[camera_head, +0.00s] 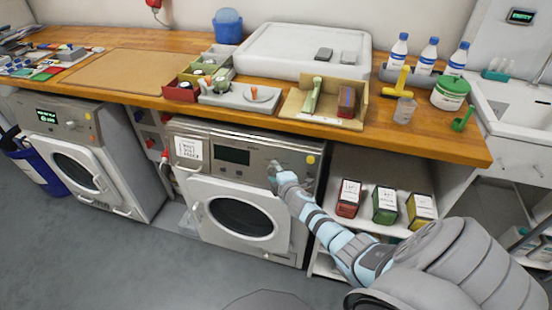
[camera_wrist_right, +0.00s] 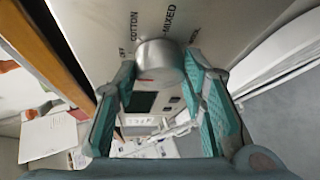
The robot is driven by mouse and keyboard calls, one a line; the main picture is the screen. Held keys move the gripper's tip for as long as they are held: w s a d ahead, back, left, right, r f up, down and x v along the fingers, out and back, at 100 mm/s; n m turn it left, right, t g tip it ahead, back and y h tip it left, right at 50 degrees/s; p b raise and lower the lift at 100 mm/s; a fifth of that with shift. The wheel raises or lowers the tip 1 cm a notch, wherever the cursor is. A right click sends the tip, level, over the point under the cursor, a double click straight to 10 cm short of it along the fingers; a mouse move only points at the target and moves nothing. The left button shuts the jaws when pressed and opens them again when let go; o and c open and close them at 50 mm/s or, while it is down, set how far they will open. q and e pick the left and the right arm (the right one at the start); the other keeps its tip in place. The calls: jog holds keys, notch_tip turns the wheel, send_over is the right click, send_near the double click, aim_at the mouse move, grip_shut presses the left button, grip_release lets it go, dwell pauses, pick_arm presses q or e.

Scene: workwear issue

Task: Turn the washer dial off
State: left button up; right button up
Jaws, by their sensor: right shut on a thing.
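The washer (camera_head: 192,205) under the counter has a steel panel with a dark display (camera_head: 232,156) and a round door. Its dial (camera_wrist_right: 158,58) is a round silver knob. Around it the panel reads COTTON and MIXED, with partly hidden words beside them. My right gripper (camera_head: 276,171) reaches the panel right of the display, largely hiding the dial in the head view. In the right wrist view my right gripper (camera_wrist_right: 160,72) has its teal fingers on both sides of the dial, shut on it. My left gripper is not in view.
A second machine (camera_head: 75,150) with a lit green display stands at left. The wooden counter (camera_head: 440,140) overhangs just above the panel, carrying trays, bottles and boxes. A shelf right of the washer holds a red (camera_head: 348,198), a green (camera_head: 384,205) and a yellow box (camera_head: 420,211).

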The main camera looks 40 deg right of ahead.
dwell(0.3)
jog(key=o, duration=1.2)
jog(key=shift+c, duration=0.2)
jog(key=v, duration=1.2)
